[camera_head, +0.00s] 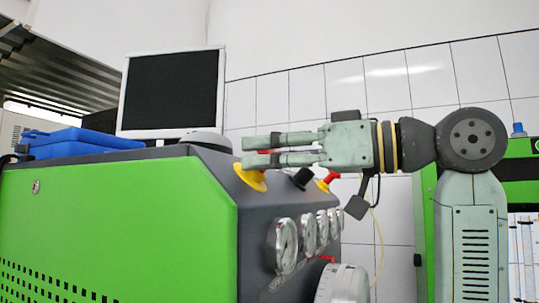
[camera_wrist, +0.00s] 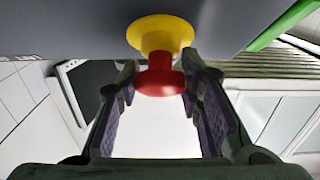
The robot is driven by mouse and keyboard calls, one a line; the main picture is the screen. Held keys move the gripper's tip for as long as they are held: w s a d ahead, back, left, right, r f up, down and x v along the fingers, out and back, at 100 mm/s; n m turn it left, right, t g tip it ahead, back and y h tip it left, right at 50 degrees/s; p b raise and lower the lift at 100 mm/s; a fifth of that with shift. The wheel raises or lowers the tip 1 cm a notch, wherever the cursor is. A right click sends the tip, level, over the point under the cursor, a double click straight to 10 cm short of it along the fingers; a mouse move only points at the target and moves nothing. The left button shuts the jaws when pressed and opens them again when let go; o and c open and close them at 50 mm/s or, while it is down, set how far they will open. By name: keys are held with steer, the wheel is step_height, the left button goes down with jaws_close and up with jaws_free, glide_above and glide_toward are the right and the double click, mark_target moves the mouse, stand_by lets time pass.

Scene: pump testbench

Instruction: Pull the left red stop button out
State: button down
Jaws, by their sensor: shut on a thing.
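The left red stop button (camera_wrist: 160,80) has a red head on a yellow round base (camera_wrist: 160,33). In the wrist view it sits at the top middle, between my fingertips. In the head view, its yellow base (camera_head: 250,177) shows on the sloped dark panel at the left, and the red head is mostly hidden by my fingers. My gripper (camera_head: 249,151) reaches in from the right, level, with one finger on each side of the red head. It is shut on the head.
Another red stop button (camera_head: 331,176) and a black knob (camera_head: 302,178) stand to the right on the same panel. Several round gauges (camera_head: 285,246) line the front below. A monitor (camera_head: 172,90) and a blue case (camera_head: 75,142) are on top of the green bench (camera_head: 120,215).

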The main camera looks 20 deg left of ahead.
steer(key=shift+d+r, duration=0.55)
steer(key=shift+r, duration=0.05)
steer(key=c, duration=1.1)
jaws_free()
steer(key=shift+d, duration=0.15)
steer(key=d, duration=1.1)
steer(key=shift+s+d, duration=0.25)
steer(key=shift+d, duration=0.15)
steer(key=shift+f, duration=0.1)
